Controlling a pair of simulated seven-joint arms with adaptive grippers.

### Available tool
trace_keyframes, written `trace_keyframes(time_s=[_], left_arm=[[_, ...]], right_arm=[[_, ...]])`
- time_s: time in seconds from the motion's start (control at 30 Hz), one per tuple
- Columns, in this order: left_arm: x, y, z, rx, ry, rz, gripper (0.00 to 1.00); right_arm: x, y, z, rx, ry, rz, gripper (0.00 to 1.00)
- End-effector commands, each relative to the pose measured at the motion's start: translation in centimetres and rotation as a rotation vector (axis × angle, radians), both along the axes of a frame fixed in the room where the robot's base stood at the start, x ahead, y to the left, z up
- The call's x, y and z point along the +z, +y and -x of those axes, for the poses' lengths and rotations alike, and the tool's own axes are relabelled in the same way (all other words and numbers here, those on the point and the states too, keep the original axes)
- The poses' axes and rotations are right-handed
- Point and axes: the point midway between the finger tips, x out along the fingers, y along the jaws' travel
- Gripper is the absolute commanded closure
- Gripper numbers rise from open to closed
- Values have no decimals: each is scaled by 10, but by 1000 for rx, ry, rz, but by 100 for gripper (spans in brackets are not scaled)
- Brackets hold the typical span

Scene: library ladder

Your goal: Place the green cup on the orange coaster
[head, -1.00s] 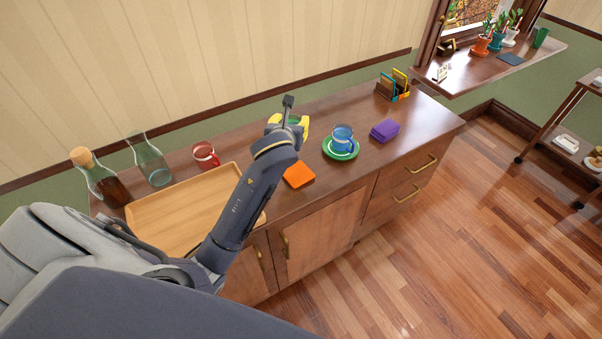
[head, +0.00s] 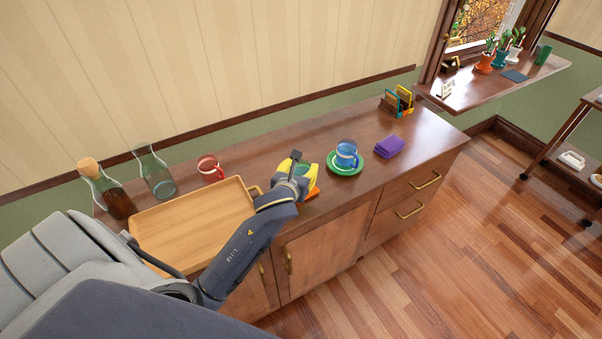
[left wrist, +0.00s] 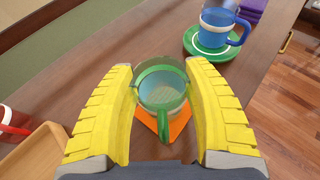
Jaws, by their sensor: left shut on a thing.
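The green cup (left wrist: 163,78) is see-through with a green rim and handle, and it sits between the yellow fingers of my left gripper (left wrist: 164,95) in the left wrist view. My left gripper (head: 298,171) is shut on the cup. The orange coaster (left wrist: 180,125) shows under and around the cup's lower part. In the head view the coaster (head: 313,193) is mostly hidden by my gripper, with only an edge showing. The cup looks upright over the coaster; I cannot tell whether it touches it. My right gripper is not in view.
A blue cup (head: 346,150) on a green saucer (head: 336,168) stands just right of the coaster, near a purple stack (head: 389,147). A wooden tray (head: 193,222), a red mug (head: 210,168) and two glass bottles are at left.

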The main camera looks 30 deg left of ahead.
Motion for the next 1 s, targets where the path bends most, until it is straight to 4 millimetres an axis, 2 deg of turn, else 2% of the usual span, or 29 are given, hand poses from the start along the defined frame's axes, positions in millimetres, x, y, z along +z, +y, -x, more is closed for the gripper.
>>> trace_keyframes(time_s=[0.17, 0.63, 0.67, 0.83, 1.0], left_arm=[[-14, 0, 0, 0, 0, 0, 83], [-18, 0, 0, -1, -1, -1, 83], [-18, 0, 0, -1, 0, 0, 44], [-18, 0, 0, -1, 0, 0, 25], [-18, 0, 0, -1, 0, 0, 25]], right_arm=[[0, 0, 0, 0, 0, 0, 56], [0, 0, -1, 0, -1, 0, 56], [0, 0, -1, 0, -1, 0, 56], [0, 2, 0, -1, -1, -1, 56], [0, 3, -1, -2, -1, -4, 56]])
